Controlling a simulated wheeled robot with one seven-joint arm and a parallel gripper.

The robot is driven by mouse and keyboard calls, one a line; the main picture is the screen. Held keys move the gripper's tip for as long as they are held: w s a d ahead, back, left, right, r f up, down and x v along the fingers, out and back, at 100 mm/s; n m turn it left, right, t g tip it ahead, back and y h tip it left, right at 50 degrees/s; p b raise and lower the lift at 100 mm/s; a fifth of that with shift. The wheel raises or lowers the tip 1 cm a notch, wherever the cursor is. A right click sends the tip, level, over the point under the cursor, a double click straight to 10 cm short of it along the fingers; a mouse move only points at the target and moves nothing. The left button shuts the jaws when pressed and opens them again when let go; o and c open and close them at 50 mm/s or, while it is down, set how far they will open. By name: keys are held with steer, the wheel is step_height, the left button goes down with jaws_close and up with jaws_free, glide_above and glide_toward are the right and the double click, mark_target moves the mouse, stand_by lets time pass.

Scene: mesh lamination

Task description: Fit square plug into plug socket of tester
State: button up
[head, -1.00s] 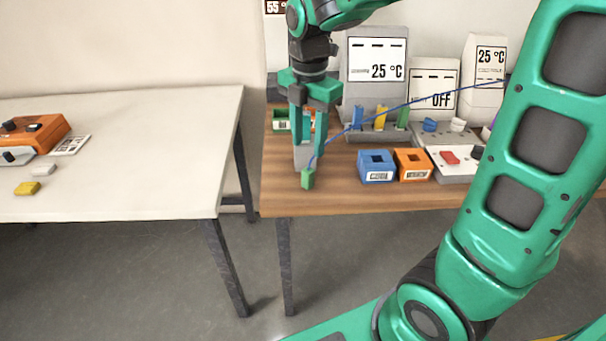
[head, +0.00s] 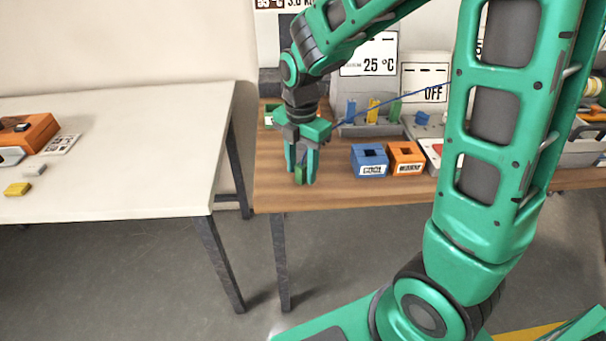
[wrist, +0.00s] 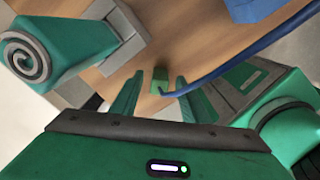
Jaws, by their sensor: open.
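A small green block-shaped plug (head: 299,175) is near the front left corner of the wooden table, with a blue cable (head: 394,106) running up to the right. My gripper (head: 302,172) points down over it, with its fingers open on either side. In the wrist view, the green plug (wrist: 160,79) appears between the tips of my open gripper (wrist: 159,82). The blue cable (wrist: 225,68) passes close to the right finger. I cannot tell whether either finger touches the plug. The tester and its plug socket cannot be identified with certainty; my arm hides part of the table.
A blue block (head: 369,153) and an orange block (head: 405,152), both with square holes, stand right of the gripper. Behind are a "25 °C" unit (head: 368,53) and an "OFF" panel (head: 425,77). An orange device (head: 36,130) sits on the white table (head: 140,150).

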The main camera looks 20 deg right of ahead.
jaws_close()
steer(key=shift+r, duration=0.15)
